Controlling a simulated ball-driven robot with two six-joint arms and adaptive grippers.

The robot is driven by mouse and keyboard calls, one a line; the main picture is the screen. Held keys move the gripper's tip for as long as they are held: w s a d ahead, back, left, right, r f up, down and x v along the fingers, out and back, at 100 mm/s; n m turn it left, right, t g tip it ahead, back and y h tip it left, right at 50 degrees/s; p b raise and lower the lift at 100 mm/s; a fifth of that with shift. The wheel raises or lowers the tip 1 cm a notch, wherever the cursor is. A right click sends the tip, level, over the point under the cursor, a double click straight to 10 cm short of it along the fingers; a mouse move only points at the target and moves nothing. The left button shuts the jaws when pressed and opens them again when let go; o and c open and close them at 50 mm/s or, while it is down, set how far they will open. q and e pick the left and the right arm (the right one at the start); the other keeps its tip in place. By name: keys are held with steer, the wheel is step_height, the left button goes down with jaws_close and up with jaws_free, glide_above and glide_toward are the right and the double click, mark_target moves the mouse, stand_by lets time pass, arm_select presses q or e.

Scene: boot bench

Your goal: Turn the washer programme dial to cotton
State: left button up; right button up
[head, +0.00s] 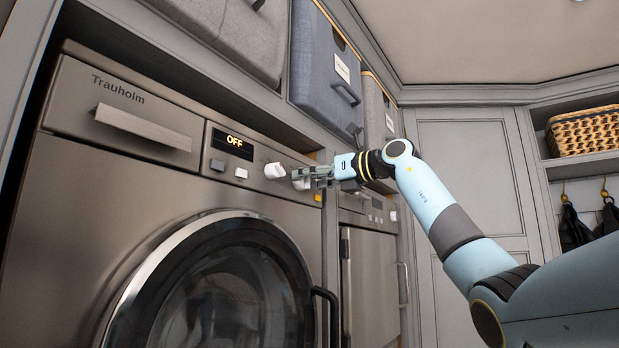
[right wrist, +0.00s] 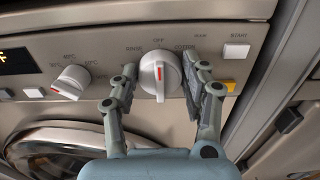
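The washer (head: 150,165) has a display reading OFF in the head view. Its programme dial (right wrist: 159,76) is white with a red mark and shows in the right wrist view. The dial's ridge stands about upright, in line with the OFF label above it; the COTTON label (right wrist: 185,48) is just to the right. My right gripper (right wrist: 160,72) is open, one finger on each side of the dial, with no clear contact visible. In the head view my right gripper (head: 306,177) mostly hides the dial. My left gripper is not in view.
A white temperature knob (right wrist: 71,82) sits left of the dial. A white start button (right wrist: 237,51) and a yellow tab (right wrist: 229,84) are to its right. Fabric bins (head: 325,75) stand on the shelf above. A second appliance (head: 370,270) stands to the right.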

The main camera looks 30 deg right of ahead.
steer(key=c, duration=0.3)
steer(key=shift+c, duration=0.2)
steer(key=shift+d+m+p, duration=0.15)
steer(key=shift+m+p, duration=2.6)
steer(key=shift+m, duration=1.25)
steer(key=o, duration=1.1)
steer(key=shift+w, duration=0.1)
